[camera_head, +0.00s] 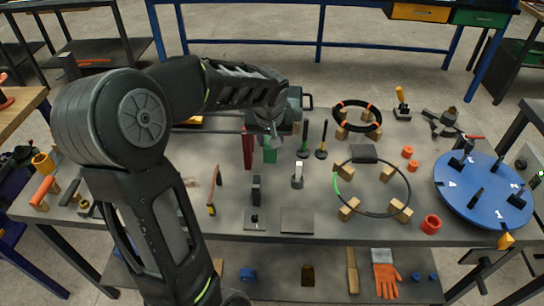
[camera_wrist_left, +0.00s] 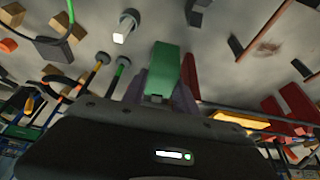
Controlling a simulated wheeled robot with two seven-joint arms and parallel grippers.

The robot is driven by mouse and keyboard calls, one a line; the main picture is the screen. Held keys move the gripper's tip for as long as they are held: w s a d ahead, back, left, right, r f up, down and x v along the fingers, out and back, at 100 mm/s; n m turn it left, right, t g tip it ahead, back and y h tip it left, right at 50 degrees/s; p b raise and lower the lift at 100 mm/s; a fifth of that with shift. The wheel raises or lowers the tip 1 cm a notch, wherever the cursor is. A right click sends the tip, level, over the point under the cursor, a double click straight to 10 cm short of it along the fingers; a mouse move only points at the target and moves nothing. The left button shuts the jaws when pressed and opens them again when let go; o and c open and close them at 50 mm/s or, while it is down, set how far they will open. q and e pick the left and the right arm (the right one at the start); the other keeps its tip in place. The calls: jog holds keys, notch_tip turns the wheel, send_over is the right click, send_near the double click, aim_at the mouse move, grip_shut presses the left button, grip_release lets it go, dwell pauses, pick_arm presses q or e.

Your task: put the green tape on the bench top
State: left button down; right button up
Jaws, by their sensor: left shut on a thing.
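The green tape (camera_head: 270,152) shows as a small green block below my left gripper (camera_head: 275,132), near the middle back of the bench top (camera_head: 330,230). In the left wrist view the green tape (camera_wrist_left: 165,66) sits between the two fingers of my left gripper (camera_wrist_left: 163,92), which is shut on it. The arm hides part of the gripper in the head view. I cannot tell whether the tape touches the bench. My right gripper is not in view.
A red upright piece (camera_head: 248,150) stands just left of the tape. Black-and-green-handled tools (camera_head: 304,142) stand to its right. A black ring (camera_head: 386,214) on wooden blocks and a blue turntable (camera_head: 482,198) lie farther right. Some bare bench shows in front.

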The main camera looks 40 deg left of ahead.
pick_arm(q)
notch_tip(320, 180, down, 10)
jog(key=shift+r, duration=0.15)
jog(key=shift+w+a+r, duration=0.1)
jog(key=shift+w+r, duration=0.05)
jog(key=shift+w, duration=0.05)
jog(key=w+a+p, duration=0.2)
jog(key=w+p, duration=0.1)
jog(key=shift+a+r, duration=0.1)
jog(key=shift+a, duration=0.05)
jog(key=shift+f, duration=0.8)
